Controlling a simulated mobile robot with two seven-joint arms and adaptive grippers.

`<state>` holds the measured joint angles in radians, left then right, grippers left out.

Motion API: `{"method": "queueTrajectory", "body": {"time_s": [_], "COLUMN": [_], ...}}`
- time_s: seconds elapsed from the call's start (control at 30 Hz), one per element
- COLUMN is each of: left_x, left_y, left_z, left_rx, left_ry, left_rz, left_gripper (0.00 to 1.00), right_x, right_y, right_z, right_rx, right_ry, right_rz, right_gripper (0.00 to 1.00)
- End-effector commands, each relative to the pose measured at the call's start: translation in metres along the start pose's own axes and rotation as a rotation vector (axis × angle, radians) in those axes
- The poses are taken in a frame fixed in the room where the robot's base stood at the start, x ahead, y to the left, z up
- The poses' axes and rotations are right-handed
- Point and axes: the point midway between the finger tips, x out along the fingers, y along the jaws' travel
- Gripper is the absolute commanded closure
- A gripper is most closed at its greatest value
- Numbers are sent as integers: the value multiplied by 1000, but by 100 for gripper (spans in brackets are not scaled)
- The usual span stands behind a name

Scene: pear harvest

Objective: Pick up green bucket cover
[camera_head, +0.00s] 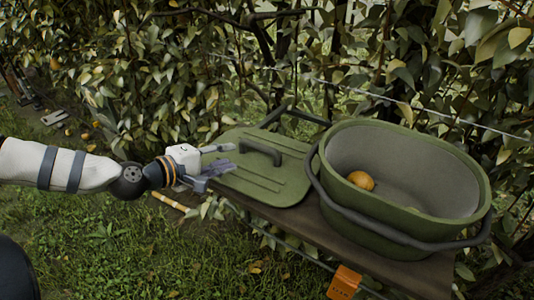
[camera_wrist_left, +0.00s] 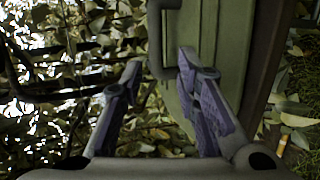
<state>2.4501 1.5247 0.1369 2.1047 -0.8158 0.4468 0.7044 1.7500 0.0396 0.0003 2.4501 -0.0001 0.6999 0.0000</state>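The green bucket cover (camera_head: 262,182) lies flat on a narrow brown bench, left of the bucket, with its dark handle (camera_head: 260,152) standing up on top. My left gripper (camera_head: 219,158) comes in from the left, open and empty, at the cover's left edge. In the left wrist view the open fingers (camera_wrist_left: 165,88) point toward the cover (camera_wrist_left: 232,50). Its handle (camera_wrist_left: 156,45) shows ahead between the fingers. I cannot tell if a finger touches the cover. My right gripper is in neither view.
A green bucket (camera_head: 400,225) with a dark carrying handle holds a yellow-orange pear (camera_head: 360,180) and stands on the bench (camera_head: 425,275). Dense foliage (camera_head: 200,60) and thin wires rise behind. An orange tag (camera_head: 343,283) hangs at the bench's front. Grass (camera_head: 150,255) lies open at the lower left.

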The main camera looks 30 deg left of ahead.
Motion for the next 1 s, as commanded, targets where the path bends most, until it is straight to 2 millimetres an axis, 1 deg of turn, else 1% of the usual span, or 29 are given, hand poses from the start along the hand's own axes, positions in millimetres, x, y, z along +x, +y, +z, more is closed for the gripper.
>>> {"method": "queueTrajectory", "body": {"time_s": [0.07, 0.13, 0.2, 0.27, 0.33, 0.47, 0.6, 0.7, 0.8, 0.97, 1.0], "left_x": [3, 13, 30, 45, 58, 72, 99, 115, 122, 121, 121], "left_y": [-1, -6, -11, -14, -12, -6, -3, -2, 2, 5, 5], "left_z": [-2, -3, 1, -1, -1, -1, 2, 1, 1, 1, 1], "left_rx": [-2, 1, 0, -5, -4, -4, -1, -2, -4, -4, -4], "left_ry": [4, 5, -4, -1, 0, 2, 0, 1, 3, 3, 3], "left_rz": [0, -12, -17, -19, -16, -5, -5, -3, 1, 5, 5], "left_gripper": [71, 71, 71, 71, 71, 71, 71, 71, 71, 71, 73], "right_x": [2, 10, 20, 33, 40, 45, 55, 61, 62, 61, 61], "right_y": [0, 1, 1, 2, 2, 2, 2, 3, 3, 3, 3], "right_z": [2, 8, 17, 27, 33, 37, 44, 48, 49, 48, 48], "right_rx": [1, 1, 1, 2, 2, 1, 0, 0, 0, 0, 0], "right_ry": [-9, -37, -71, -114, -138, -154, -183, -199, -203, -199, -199], "right_rz": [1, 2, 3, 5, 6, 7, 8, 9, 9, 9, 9], "right_gripper": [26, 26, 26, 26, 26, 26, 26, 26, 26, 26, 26]}}
